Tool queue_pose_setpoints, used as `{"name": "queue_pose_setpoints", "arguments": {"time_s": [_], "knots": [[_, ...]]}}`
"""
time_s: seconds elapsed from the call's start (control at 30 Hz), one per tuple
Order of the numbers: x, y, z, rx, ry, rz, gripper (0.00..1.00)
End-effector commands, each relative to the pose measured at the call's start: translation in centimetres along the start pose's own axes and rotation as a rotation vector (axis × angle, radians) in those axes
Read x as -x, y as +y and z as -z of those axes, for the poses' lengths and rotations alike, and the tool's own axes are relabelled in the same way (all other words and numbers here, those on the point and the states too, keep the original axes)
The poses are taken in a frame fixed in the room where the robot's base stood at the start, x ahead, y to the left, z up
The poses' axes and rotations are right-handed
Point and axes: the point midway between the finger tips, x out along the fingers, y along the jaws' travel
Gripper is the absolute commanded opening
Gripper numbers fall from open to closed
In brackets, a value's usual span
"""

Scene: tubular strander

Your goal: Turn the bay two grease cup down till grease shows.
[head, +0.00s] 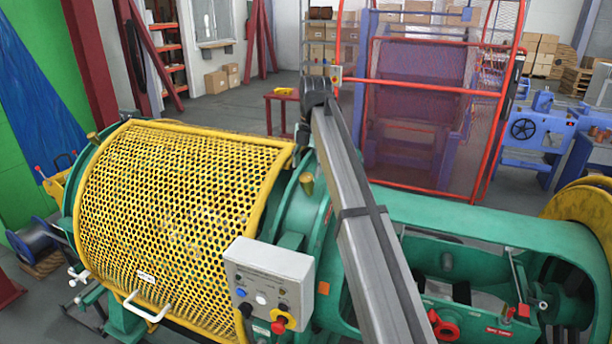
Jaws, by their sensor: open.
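A small brass-coloured cup (307,184) stands on top of the green bearing housing between the yellow mesh guard and the open bay on the right. A similar brass cup (93,137) sits on the green ring at the far left end of the guard. I see no label telling which cup belongs to bay two. No grease shows at either cup at this size. My grey arm link crosses the middle of the head view, just right of the nearer cup. My gripper is not visible in this view.
The yellow mesh guard (180,190) covers the left bay. A grey control box (268,285) with buttons stands in front of the housing. The open green bay (470,225) lies right of my arm. A red-framed mesh cage (430,110) and a red table (283,97) stand behind.

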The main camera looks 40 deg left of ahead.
Motion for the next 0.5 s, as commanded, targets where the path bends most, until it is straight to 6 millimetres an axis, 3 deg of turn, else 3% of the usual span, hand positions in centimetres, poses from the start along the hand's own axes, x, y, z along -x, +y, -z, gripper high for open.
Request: {"name": "queue_pose_setpoints", "arguments": {"time_s": [0.23, 0.5], "knots": [[-3.5, -0.1, 0.1, 0.000, 0.001, 0.002, 0.67], [-4.7, 0.0, 0.0, 0.000, 0.000, 0.000, 0.67]]}}
